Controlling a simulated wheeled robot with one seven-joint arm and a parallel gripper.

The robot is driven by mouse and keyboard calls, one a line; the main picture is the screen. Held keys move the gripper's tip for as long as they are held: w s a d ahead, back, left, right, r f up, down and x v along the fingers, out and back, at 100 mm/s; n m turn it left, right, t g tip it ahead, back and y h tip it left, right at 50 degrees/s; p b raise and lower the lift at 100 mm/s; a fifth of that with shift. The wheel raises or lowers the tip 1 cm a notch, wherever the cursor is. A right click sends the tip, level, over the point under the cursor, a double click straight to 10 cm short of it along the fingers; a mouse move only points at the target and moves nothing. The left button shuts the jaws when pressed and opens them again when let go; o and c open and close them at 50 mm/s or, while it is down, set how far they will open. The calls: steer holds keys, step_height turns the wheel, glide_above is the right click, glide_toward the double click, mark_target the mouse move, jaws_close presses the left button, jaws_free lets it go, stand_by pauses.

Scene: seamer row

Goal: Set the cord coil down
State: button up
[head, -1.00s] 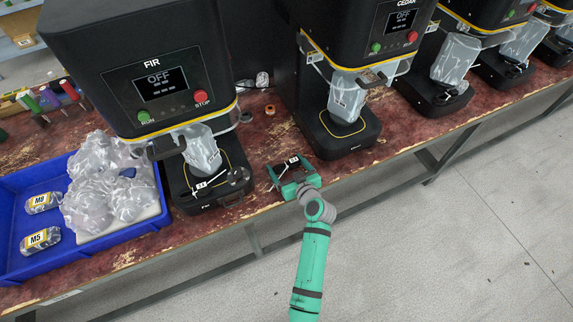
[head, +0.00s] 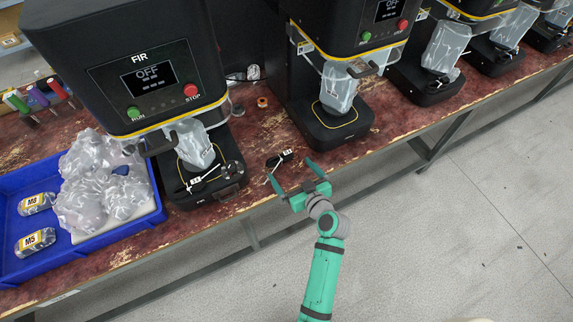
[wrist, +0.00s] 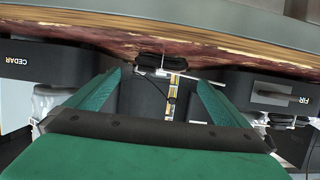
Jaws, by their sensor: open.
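The cord coil (head: 280,159), a small black bundle with a white tag and a white tie, lies on the worn red bench top between the FIR and CEDAR machines. My green gripper (head: 291,174) is open and empty at the bench's front edge, with its fingers pointing toward the coil and apart from it. In the wrist view the coil (wrist: 162,61) shows beyond and between the open fingertips (wrist: 161,80), with its white tie sticking out to one side.
The FIR machine (head: 155,75) stands left of the coil and the CEDAR machine (head: 345,30) right of it, both reading OFF. A blue tray (head: 88,246) with bagged parts and M8 and M5 packs sits at left. Bench (head: 262,125) behind the coil is mostly clear. Open floor lies in front.

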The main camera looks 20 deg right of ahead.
mark_target(283, 161)
steer(key=shift+s+d+r, duration=0.1)
steer(key=shift+s+r, duration=0.1)
steer(key=shift+s, duration=0.4)
steer(key=shift+s+d, duration=0.1)
steer(key=shift+s, duration=0.7)
steer(key=shift+s+r, duration=0.1)
steer(key=shift+r, duration=0.05)
steer(key=shift+x, duration=5.45)
steer(key=shift+s, duration=0.1)
steer(key=c, duration=1.1)
steer(key=shift+c, duration=0.5)
